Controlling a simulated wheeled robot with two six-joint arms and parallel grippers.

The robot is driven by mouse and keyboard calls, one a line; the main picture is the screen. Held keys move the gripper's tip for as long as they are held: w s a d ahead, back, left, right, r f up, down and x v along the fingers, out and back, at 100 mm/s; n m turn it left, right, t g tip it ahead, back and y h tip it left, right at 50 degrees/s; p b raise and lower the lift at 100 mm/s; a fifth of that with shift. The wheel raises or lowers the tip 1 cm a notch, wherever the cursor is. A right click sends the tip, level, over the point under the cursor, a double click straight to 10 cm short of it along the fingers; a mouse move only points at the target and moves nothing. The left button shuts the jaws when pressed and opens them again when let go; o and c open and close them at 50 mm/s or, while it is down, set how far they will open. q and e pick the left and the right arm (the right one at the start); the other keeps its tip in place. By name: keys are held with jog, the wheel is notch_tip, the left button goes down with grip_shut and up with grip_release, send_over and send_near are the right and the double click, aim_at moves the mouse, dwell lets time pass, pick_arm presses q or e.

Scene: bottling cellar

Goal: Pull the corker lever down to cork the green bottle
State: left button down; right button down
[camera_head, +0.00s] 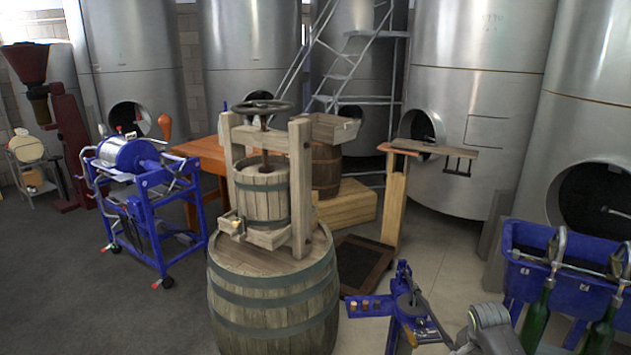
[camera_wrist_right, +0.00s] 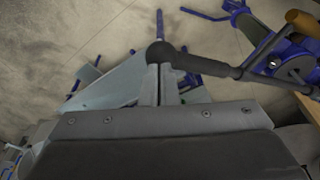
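The blue corker (camera_head: 405,300) stands at the lower middle of the head view, with several corks on its small tray. Its grey lever (camera_head: 438,322) slants down to the right towards my right arm. In the right wrist view, the lever (camera_wrist_right: 215,65) runs to a dark ball knob (camera_wrist_right: 160,53). My right gripper (camera_wrist_right: 161,75) has its fingers close together, with the knob at their tips; the knob looks wider than the gap between them. I cannot tell whether they touch. No green bottle is clearly visible in the corker. My left gripper is out of view.
A blue filler (camera_head: 555,275) with green bottles (camera_head: 536,322) stands at the right. A barrel (camera_head: 275,300) carrying a wooden press (camera_head: 263,195) stands left of the corker. Steel tanks line the back. Floor is open between corker and filler.

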jog(key=shift+f, duration=0.1)
jog(key=shift+s+a+f+b, duration=0.15)
jog(key=shift+f+b, duration=0.4)
jog(key=shift+f, duration=0.75)
jog(key=shift+f, duration=0.1)
jog(key=shift+s+f+b, duration=0.1)
jog(key=shift+f+b, duration=0.55)
jog(key=shift+f, duration=0.65)
jog(key=shift+f, duration=0.1)
jog(key=shift+a+b+x, duration=0.2)
jog(key=shift+b+x, duration=0.5)
jog(key=shift+x, duration=0.35)
